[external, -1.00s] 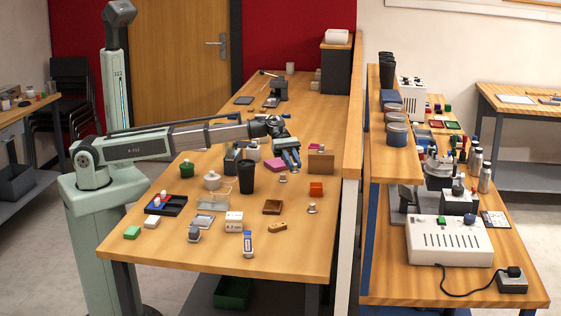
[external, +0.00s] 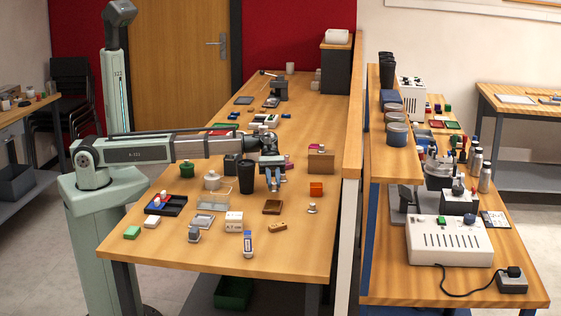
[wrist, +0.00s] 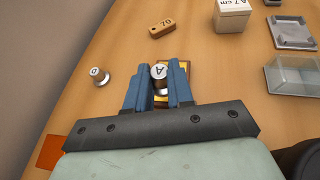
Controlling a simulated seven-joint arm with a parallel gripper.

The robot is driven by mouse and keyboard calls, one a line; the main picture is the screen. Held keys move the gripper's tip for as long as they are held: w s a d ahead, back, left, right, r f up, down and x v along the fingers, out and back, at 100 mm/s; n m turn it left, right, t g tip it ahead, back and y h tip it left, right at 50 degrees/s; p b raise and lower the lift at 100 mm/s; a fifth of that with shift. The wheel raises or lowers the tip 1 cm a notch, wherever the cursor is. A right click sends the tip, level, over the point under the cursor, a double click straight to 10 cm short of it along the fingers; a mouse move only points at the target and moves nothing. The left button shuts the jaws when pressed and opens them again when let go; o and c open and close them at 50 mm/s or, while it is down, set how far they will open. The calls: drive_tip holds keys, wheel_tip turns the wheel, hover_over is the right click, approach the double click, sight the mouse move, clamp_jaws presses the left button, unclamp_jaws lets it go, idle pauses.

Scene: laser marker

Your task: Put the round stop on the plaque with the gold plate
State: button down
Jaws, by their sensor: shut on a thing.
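My gripper (wrist: 158,80) is shut on a small round metal stop (wrist: 159,72) with a white top marked with a letter, seen in the wrist view. In the external view my gripper (external: 274,187) points down, between the black cup and the orange block. A dark brown plaque (external: 272,208) lies on the table just in front of it. In the wrist view the plaque (wrist: 184,66) shows behind the fingers and the stop, with a gold-yellow edge; most of its face is hidden. The stop appears above the plaque; I cannot tell whether they touch.
A second round stop (wrist: 97,74), marked D, stands to the left in the wrist view. A black cup (external: 248,177) stands close left of my gripper. An orange block (external: 316,188), a wooden block marked 70 (wrist: 161,29) and a white box (external: 234,221) are nearby.

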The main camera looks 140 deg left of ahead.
sight(274, 190)
drive_tip(key=shift+f, duration=1.85)
drive_tip(key=shift+f, duration=0.15)
drive_tip(key=c, duration=1)
unclamp_jaws()
drive_tip(key=shift+s+a+r, duration=0.1)
drive_tip(key=shift+r, duration=0.1)
drive_tip(key=shift+v, duration=1.2)
wheel_tip(274, 190, up, 7)
